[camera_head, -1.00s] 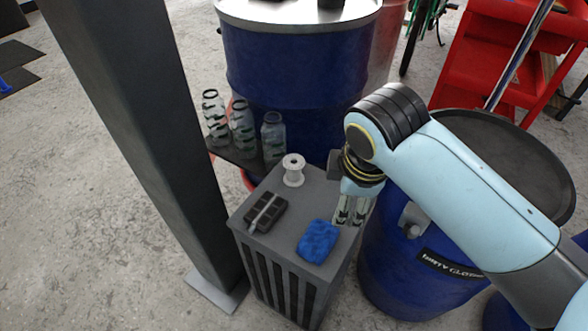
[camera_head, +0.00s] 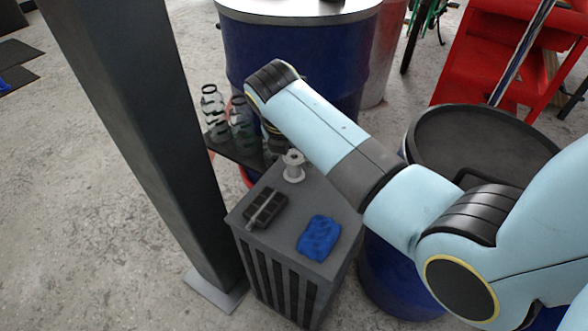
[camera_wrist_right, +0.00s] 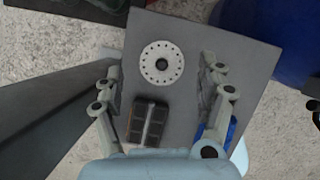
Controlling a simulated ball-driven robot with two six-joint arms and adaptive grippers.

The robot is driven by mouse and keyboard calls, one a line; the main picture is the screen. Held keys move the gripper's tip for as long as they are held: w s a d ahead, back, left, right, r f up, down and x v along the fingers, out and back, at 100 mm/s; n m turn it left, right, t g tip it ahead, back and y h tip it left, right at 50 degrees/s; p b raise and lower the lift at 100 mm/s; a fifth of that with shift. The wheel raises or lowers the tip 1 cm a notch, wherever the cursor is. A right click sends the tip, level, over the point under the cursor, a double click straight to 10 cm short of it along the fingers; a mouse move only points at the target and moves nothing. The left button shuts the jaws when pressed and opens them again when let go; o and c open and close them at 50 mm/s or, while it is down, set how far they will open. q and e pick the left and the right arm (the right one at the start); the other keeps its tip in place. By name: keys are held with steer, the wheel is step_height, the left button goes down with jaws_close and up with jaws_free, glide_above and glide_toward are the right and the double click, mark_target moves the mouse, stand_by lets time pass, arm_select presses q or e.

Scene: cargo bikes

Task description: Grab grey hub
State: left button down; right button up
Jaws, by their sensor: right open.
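The grey hub (camera_head: 293,166), a small pale spool with a round holed flange, stands upright on top of the grey slatted cabinet (camera_head: 290,213), near its back. In the right wrist view the hub (camera_wrist_right: 162,62) is seen from above, its flange and dark centre hole facing the camera. My right gripper (camera_wrist_right: 160,65) is open and empty, with its fingers spread to either side of the hub in that picture. I cannot tell its height above the hub. In the head view my right arm hides most of this gripper. My left gripper is not in view.
A black box with a light bar (camera_head: 264,208) and a blue cloth-like lump (camera_head: 318,237) lie on the cabinet. Glass bottles (camera_head: 241,122) stand behind left. A dark post (camera_head: 150,130) rises at left; blue drums (camera_head: 300,60) stand behind and right.

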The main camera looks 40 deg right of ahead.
mark_target(293, 160)
steer(key=b+x, duration=0.1)
steer(key=x, duration=0.2)
steer(key=s+b+x, duration=0.1)
steer(key=x, duration=0.1)
steer(key=shift+a+f+b, duration=0.25)
steer(key=shift+a+b, duration=0.05)
steer(key=shift+w+d+f, duration=0.15)
steer(key=shift+w+f, duration=0.05)
steer(key=shift+f, duration=0.05)
steer(key=shift+r, duration=0.1)
jaws_close()
